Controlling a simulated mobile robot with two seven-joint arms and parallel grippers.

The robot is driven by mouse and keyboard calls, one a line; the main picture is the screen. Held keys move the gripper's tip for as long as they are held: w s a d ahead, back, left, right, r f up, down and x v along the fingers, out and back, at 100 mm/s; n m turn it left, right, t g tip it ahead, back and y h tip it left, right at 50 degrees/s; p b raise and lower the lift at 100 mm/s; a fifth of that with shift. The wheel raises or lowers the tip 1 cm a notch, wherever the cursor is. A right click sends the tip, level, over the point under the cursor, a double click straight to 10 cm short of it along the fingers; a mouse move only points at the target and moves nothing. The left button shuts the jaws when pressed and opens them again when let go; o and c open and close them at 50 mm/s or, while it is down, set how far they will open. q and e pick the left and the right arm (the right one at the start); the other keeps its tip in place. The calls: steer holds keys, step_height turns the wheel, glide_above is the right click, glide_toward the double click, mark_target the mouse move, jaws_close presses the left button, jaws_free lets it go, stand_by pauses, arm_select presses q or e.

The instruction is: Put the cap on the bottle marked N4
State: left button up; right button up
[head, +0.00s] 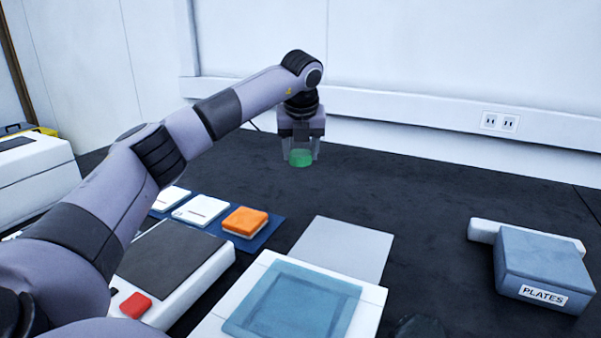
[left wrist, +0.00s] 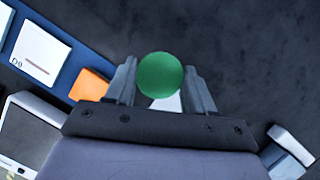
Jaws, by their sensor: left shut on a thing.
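My left gripper (head: 300,160) is shut on a round green cap (head: 300,158) and holds it above the dark bench top, near the back. In the left wrist view the cap (left wrist: 160,75) sits between the two fingers of my left gripper (left wrist: 161,84), with its round green face toward the camera. No bottle and no N4 mark can be made out in either view. My right gripper is not in view.
A blue mat (head: 262,236) holds white tiles and an orange block (head: 245,222). A blue-topped white unit (head: 255,275), a grey sheet (head: 345,248) and a box marked PLATES (head: 540,262) stand nearer. The back centre and right are clear.

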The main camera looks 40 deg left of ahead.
mark_target(301, 153)
arm_select(q)
step_height(301, 153, up, 8)
steer(key=shift+f+p, duration=0.1)
steer(key=shift+p, duration=0.6)
